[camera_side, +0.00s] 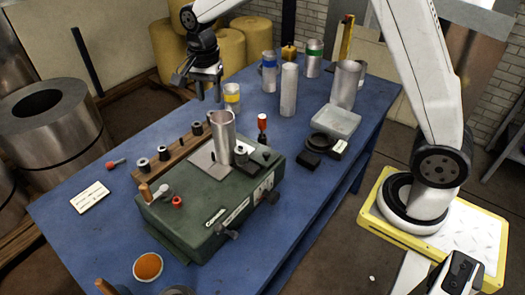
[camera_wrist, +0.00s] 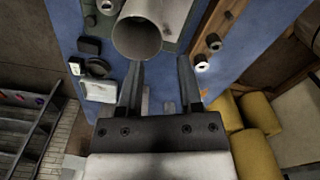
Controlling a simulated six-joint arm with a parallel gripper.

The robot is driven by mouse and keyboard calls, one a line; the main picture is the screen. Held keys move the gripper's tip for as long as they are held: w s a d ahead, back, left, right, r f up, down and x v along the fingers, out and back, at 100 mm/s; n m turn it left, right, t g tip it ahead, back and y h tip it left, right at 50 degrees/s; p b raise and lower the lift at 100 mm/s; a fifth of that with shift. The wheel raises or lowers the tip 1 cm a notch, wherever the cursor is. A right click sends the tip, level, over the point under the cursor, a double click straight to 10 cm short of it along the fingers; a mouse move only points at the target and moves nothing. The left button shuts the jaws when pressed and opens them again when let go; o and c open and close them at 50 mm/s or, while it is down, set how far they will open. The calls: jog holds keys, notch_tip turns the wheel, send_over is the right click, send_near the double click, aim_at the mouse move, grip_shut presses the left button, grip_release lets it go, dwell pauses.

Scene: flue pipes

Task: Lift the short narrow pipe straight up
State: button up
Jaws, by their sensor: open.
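Several upright metal pipes stand on the blue table. I cannot tell for sure which one is the short narrow pipe. Another pipe (camera_side: 222,138) stands on the green machine; its open end shows in the wrist view (camera_wrist: 138,38). My gripper (camera_side: 207,97) is open and raised, left of the yellow-banded pipe; its fingers also show in the wrist view (camera_wrist: 161,85).
The green machine (camera_side: 205,225) fills the table's near middle. A wooden rail with dark collars (camera_side: 163,153) lies left of it. The left table area is mostly clear.

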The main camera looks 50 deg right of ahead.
aim_at(212, 117)
jog(key=shift+f, duration=0.7)
jog(key=shift+f, duration=0.1)
jog(key=shift+f, duration=3.8)
grip_shut()
jog(key=shift+r, duration=1.15)
jog(key=shift+r, duration=0.35)
jog(key=shift+r, duration=0.35)
